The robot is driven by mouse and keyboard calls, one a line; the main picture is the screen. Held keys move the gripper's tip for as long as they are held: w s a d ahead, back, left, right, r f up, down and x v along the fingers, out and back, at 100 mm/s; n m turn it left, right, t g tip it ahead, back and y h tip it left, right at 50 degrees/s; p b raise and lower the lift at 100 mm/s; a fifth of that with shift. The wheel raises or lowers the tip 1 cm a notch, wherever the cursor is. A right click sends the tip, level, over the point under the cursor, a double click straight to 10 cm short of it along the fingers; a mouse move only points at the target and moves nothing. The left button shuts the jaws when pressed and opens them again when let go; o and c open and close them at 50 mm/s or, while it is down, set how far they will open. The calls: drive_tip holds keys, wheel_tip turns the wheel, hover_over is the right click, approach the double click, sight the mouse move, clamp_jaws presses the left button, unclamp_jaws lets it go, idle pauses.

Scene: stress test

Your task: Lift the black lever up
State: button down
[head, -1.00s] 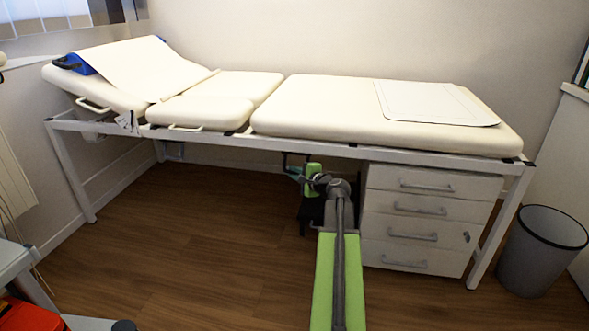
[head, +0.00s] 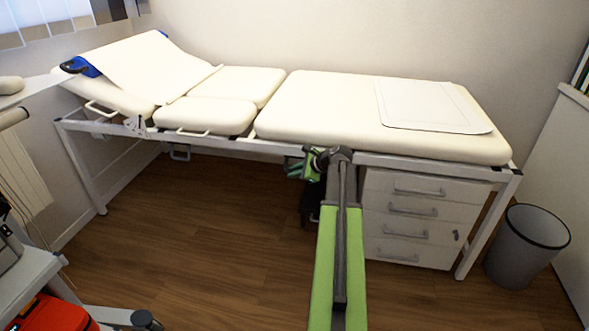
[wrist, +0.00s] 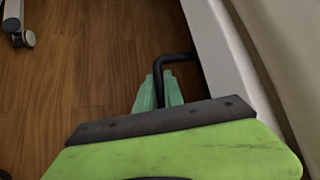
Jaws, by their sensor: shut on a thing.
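The black lever (wrist: 176,58) shows in the wrist view as a bent black rod coming from under the pale bed frame. My gripper (wrist: 160,90) has its green fingers closed around the lever's end. In the head view my gripper (head: 298,167) is at the front rail of the examination bed (head: 350,115), left of the drawer unit. The lever itself is mostly hidden there by my gripper and arm.
A white drawer unit (head: 412,215) stands under the bed close to the right of my arm. A grey bin (head: 528,245) is at the far right. A trolley with a red box (head: 50,314) is at the lower left. The wooden floor between is clear.

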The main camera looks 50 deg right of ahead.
drive_tip(key=shift+s, duration=0.1)
idle(0.3)
drive_tip(key=c, duration=1.5)
unclamp_jaws()
drive_tip(key=shift+r, duration=0.1)
drive_tip(key=shift+o, duration=0.2)
drive_tip(key=shift+r, duration=0.1)
drive_tip(key=p+v, duration=1.1)
drive_tip(key=v, duration=0.6)
drive_tip(key=shift+d+r, duration=0.1)
drive_tip(key=shift+r, duration=0.05)
